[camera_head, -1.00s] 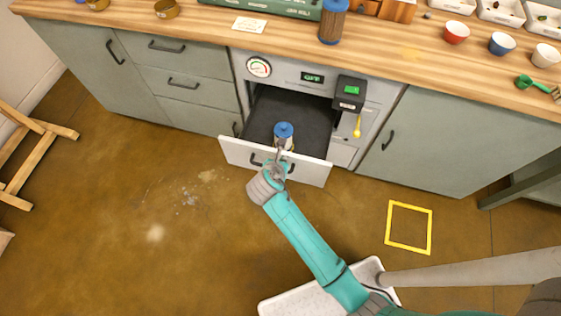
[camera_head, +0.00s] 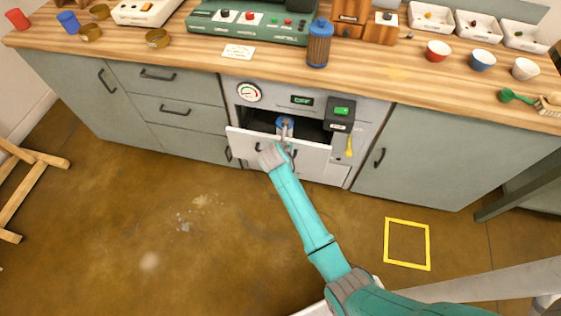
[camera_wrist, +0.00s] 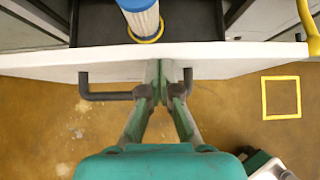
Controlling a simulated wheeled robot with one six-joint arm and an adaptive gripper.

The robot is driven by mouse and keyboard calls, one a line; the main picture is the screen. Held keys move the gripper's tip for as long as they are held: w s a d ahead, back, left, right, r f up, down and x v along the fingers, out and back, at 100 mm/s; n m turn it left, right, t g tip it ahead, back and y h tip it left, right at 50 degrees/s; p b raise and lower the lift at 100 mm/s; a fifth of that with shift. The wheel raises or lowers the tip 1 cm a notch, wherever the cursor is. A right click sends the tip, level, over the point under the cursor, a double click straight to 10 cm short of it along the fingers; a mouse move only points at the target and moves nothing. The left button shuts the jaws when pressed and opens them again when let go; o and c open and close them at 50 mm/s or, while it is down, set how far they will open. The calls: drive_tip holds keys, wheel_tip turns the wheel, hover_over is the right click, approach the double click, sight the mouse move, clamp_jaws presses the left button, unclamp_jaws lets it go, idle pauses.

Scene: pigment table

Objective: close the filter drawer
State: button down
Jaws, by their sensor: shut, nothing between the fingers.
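The filter drawer (camera_head: 314,154) has a white front with a dark handle and stands partly open in the grey unit under the worktop. A blue-capped filter (camera_head: 285,124) stands inside it, just behind the front; its pleated side and yellow base ring show in the wrist view (camera_wrist: 142,18). My gripper (camera_wrist: 168,68) is shut and empty, with its fingertips at the drawer front, beside the right end of the handle (camera_wrist: 105,95). Whether the tips touch the front, I cannot tell for sure. In the head view my gripper (camera_head: 286,142) covers part of the front.
A gauge (camera_head: 249,92) and a black box with a green button (camera_head: 341,112) are on the unit's panel. A yellow key-like tag (camera_head: 348,147) hangs to the right of the drawer.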

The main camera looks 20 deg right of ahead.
drive_tip(key=w+d, duration=0.5)
drive_tip(key=w, duration=0.1)
drive_tip(key=shift+w, duration=0.4)
